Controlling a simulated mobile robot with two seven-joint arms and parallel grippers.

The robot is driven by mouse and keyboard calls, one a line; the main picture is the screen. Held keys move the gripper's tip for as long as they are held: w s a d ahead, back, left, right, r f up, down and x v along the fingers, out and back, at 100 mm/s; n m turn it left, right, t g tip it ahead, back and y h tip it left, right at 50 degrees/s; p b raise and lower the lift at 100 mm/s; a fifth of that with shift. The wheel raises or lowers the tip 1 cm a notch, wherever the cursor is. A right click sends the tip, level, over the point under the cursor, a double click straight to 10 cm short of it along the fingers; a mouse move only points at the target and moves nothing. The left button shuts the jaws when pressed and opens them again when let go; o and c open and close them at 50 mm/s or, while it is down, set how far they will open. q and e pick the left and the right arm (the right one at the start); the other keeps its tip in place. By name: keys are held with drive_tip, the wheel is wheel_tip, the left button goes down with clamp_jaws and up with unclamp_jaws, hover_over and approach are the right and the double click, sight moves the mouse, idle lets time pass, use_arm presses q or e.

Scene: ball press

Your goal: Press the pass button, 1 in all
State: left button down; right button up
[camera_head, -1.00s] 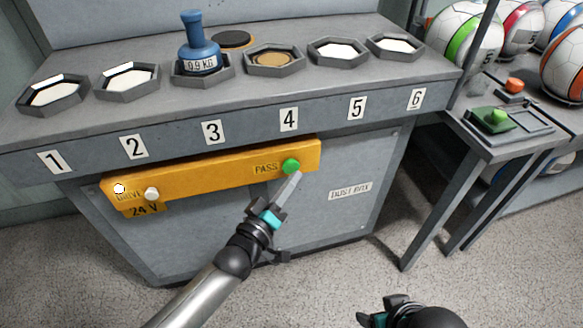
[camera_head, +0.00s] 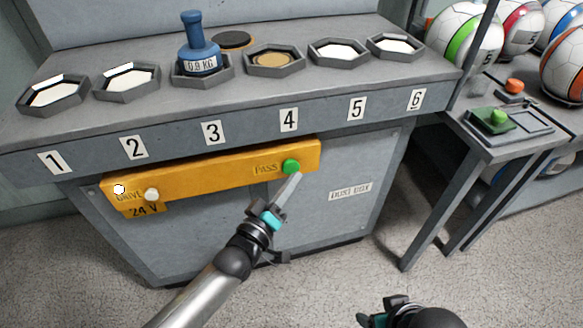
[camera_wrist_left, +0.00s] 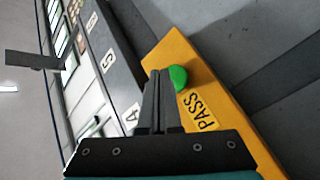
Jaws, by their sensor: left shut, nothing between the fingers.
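The green pass button (camera_head: 291,166) sits at the right end of the yellow panel (camera_head: 215,175), beside the word PASS. It also shows in the left wrist view (camera_wrist_left: 178,77), just right of the fingertips. My left gripper (camera_head: 297,178) is shut and empty, its fingertips at the lower edge of the button in the head view. I cannot tell whether they touch it. The fingers also show in the left wrist view (camera_wrist_left: 157,75). My right gripper (camera_head: 378,315) shows only in part at the bottom edge, and its fingers cannot be made out.
A white DRIVE button (camera_head: 152,194) is on the panel's left. Above, the grey bench holds numbered hexagonal trays and a blue 0.9 KG weight (camera_head: 200,50). At right, a side table (camera_head: 480,135) carries a green button (camera_head: 498,117) and an orange one (camera_head: 515,86).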

use_arm(q)
drive_tip(key=shift+w, duration=0.1)
idle(0.7)
drive_tip(key=shift+w+a, duration=0.1)
drive_tip(key=shift+w, duration=0.25)
drive_tip(key=shift+w+a+b, duration=0.15)
drive_tip(key=shift+w+b, duration=0.2)
drive_tip(key=shift+w, duration=0.1)
idle(0.7)
idle(0.3)
drive_tip(key=shift+s+d+p, duration=0.25)
drive_tip(key=shift+s+p, duration=0.35)
drive_tip(key=shift+s, duration=0.25)
drive_tip(key=shift+s+d+p, duration=0.25)
drive_tip(key=shift+s+p, duration=0.15)
drive_tip(key=shift+s, duration=0.4)
drive_tip(key=shift+s+d+p, duration=0.3)
drive_tip(key=shift+s+p, duration=0.15)
drive_tip(key=shift+s, duration=0.35)
drive_tip(key=shift+s+d+p, duration=0.25)
drive_tip(key=shift+s+p, duration=0.15)
drive_tip(key=shift+s, duration=0.4)
